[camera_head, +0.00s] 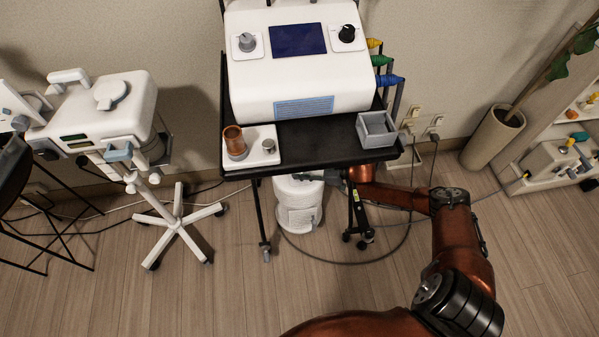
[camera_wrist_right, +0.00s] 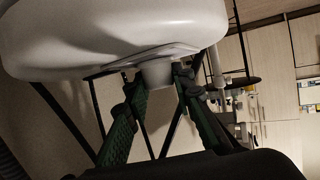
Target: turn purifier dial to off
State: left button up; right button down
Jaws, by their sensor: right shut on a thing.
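The purifier (camera_head: 298,212) is a white rounded unit on the floor under the black cart, with its top partly hidden by the cart shelf. In the right wrist view its white body (camera_wrist_right: 110,40) fills the upper left. A short grey dial (camera_wrist_right: 155,74) sticks out from it. My right gripper (camera_wrist_right: 158,80) has its dark green fingers on both sides of the dial and is shut on it. In the head view my right arm reaches under the cart to the purifier's top, and the fingers are hard to make out there. My left gripper is in neither view.
The black cart shelf (camera_head: 320,146) hangs just over my right forearm and carries a white machine (camera_head: 298,75), a grey bin (camera_head: 376,130) and an amber cup (camera_head: 234,140). A wheeled white stand (camera_head: 176,222) is at left. A cable (camera_head: 345,263) loops on the floor.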

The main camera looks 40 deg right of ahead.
jog(key=shift+r, duration=0.1)
jog(key=c, duration=1.6)
grip_release()
jog(key=shift+w+a, duration=0.1)
jog(key=shift+s+d, duration=0.25)
jog(key=shift+s, duration=0.05)
jog(key=v, duration=1.1)
jog(key=shift+s, duration=0.1)
